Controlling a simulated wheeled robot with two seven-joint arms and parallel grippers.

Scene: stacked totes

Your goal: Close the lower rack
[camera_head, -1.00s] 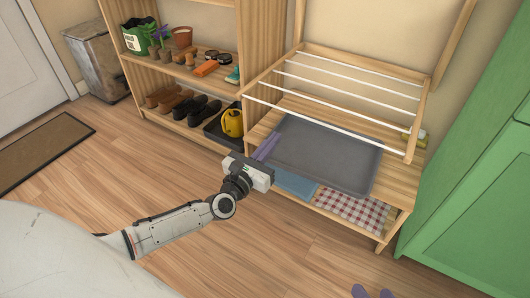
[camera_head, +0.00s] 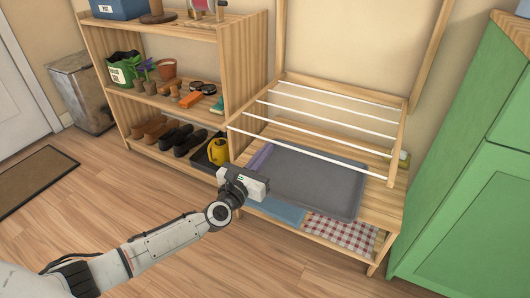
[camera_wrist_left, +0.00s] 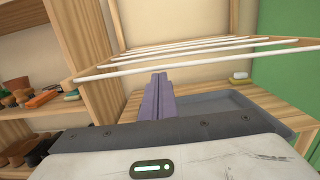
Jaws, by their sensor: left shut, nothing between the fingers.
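The lower rack (camera_head: 397,150) is a wooden frame with several white rods. It is folded out from the back panel above the bench and also shows in the left wrist view (camera_wrist_left: 140,68). My left gripper (camera_head: 260,157) has purple fingers, shut and empty. In the head view they overlap the left edge of the grey tray, below the front rod. In the left wrist view the fingers (camera_wrist_left: 158,97) point toward the rack, their tips just under the front rod in the picture. I see no clear contact. My right gripper is not in view.
A grey tray (camera_head: 318,182) lies on the wooden bench (camera_head: 385,205), with blue and checked cloths below. A shelf (camera_head: 245,65) with shoes, pots and a yellow watering can (camera_head: 218,152) stands left. A green cabinet (camera_head: 470,200) is close on the right. Floor in front is clear.

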